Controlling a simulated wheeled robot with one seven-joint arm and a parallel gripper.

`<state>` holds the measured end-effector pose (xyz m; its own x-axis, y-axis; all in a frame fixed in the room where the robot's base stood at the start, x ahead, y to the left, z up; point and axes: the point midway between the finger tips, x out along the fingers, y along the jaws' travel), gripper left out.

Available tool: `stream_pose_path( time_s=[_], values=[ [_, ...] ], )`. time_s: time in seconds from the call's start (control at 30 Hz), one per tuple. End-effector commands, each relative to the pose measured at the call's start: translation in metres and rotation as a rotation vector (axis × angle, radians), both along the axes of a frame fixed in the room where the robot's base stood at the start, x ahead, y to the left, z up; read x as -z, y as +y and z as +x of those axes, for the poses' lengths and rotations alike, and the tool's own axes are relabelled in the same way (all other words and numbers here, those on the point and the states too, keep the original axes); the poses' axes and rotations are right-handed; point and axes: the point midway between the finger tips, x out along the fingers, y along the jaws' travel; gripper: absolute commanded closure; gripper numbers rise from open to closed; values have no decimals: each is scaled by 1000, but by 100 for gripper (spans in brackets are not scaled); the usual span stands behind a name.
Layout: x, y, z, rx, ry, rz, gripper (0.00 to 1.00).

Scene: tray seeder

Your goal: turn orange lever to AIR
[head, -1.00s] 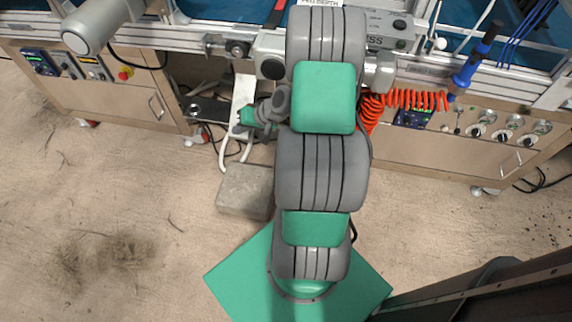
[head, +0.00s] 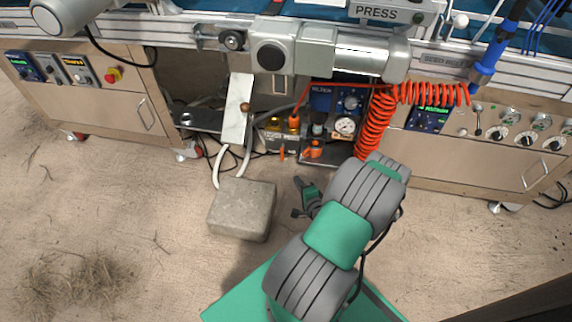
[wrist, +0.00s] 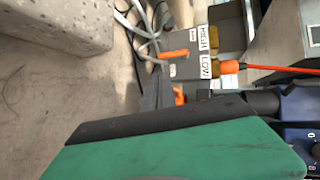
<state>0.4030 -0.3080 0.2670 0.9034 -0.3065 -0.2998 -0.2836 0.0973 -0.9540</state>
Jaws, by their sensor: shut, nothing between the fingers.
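A small orange lever (head: 283,153) sits at the front of the yellow-topped valve unit (head: 275,128) in the open bay under the bench. In the wrist view an orange lever (wrist: 173,54) lies beside white labels, one reading LOW (wrist: 206,68). A second orange part (wrist: 178,95) shows below it, partly hidden by my gripper's green and black body. I cannot make out the word AIR. My gripper (head: 303,198) is shut and empty. It is in front of the bay, above the floor, apart from the lever.
An orange plug (wrist: 228,67) with a red hose is close beside the labels. A coiled orange hose (head: 373,125) hangs right of the bay. A gauge (head: 345,126) sits inside. A stone block (head: 242,208) stands on the floor to the left, by white tubes.

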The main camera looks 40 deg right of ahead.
Motion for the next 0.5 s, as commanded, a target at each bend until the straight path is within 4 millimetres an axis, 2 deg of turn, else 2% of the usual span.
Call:
stream_pose_path(
  time_s=[0.3,0.5],
  values=[
    [25,-19,63,-8,-1,-4,100],
    [28,-31,99,-6,-2,-4,100]
  ],
)
